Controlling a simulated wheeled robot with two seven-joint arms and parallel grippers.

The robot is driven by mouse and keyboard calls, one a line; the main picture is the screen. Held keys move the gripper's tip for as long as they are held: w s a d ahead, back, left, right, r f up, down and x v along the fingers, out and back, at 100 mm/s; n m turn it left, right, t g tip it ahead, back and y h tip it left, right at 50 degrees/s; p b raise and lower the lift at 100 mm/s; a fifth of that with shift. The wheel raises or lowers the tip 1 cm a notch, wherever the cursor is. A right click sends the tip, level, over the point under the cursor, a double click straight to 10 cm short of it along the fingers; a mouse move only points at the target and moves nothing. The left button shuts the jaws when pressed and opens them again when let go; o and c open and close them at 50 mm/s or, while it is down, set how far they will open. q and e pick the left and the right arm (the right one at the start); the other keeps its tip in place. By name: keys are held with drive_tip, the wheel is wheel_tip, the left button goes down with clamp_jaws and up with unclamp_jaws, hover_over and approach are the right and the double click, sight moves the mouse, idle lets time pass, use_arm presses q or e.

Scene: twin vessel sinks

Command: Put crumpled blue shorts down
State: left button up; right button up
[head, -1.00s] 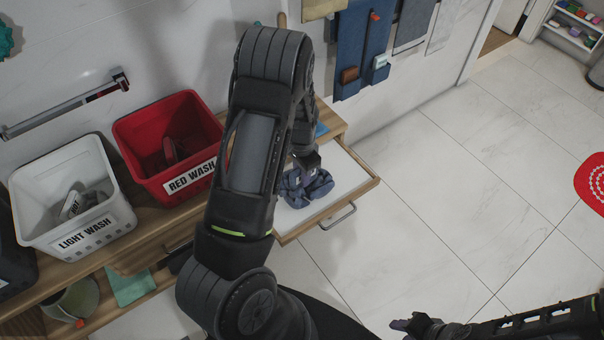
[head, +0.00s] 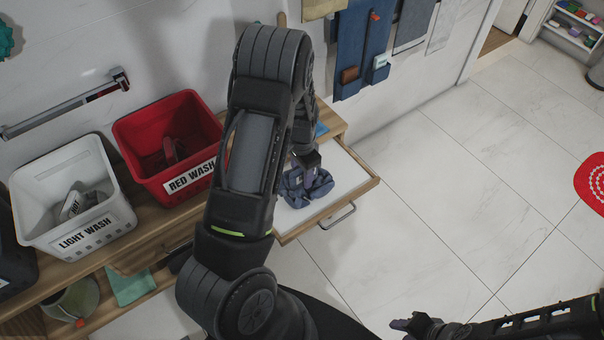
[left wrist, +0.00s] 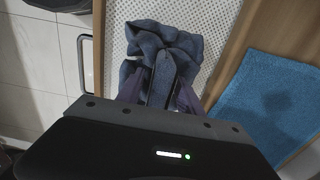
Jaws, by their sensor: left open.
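The crumpled blue shorts (head: 318,190) lie in a bunched heap on the white bottom of the pulled-out drawer (head: 350,172). In the left wrist view the shorts (left wrist: 165,42) rest on the drawer's dotted white liner (left wrist: 208,55). My left gripper (head: 302,178) is open, low over the shorts, with its fingertips at the heap. In the left wrist view its fingers (left wrist: 160,88) reach down to the near part of the cloth; contact is hard to tell. My right gripper (head: 403,326) is low at the bottom right, away from the drawer; its jaws are too small to judge.
A red basket (head: 150,120) marked RED WASH and a white basket (head: 105,232) marked LIGHT WASH stand on the wooden counter. A blue cloth (left wrist: 270,100) lies beside the drawer on the wood. The tiled floor at right is mostly clear.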

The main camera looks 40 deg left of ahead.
use_arm(q)
wheel_tip(320, 180, up, 12)
drive_tip(key=shift+f, duration=0.1)
idle(1.0)
